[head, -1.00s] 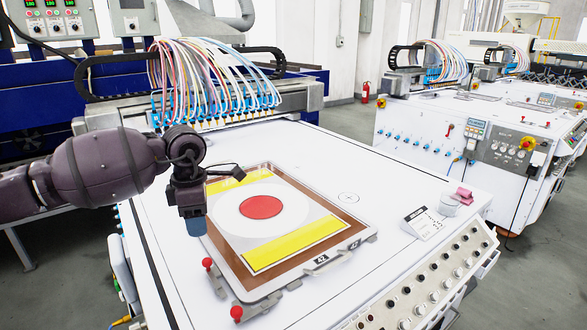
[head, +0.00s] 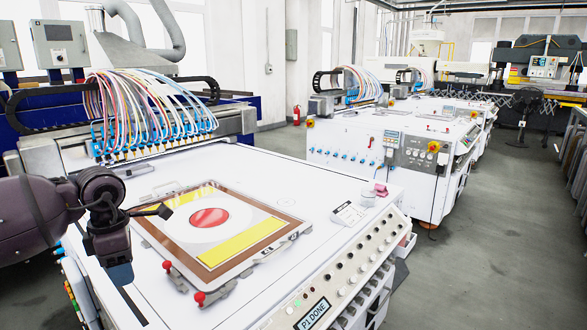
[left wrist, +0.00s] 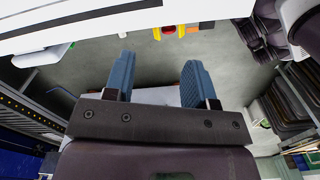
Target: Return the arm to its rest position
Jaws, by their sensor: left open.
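My left arm comes in from the left in the head view, with its gripper (head: 118,272) hanging down over the left edge of the white machine table. In the left wrist view the two blue fingers (left wrist: 156,82) stand wide apart with nothing between them. The gripper is apart from the framed panel (head: 268,254), which lies flat on the table and bears a red disc (head: 209,218) on white, between yellow bands. My right gripper is not in view.
Two red-knobbed clamps (head: 199,298) stand at the panel's near left edge. A nozzle gantry (head: 150,140) with many coloured hoses spans the back. A control strip (head: 345,270) runs along the near right edge. Grey floor (head: 480,230) is open at the right.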

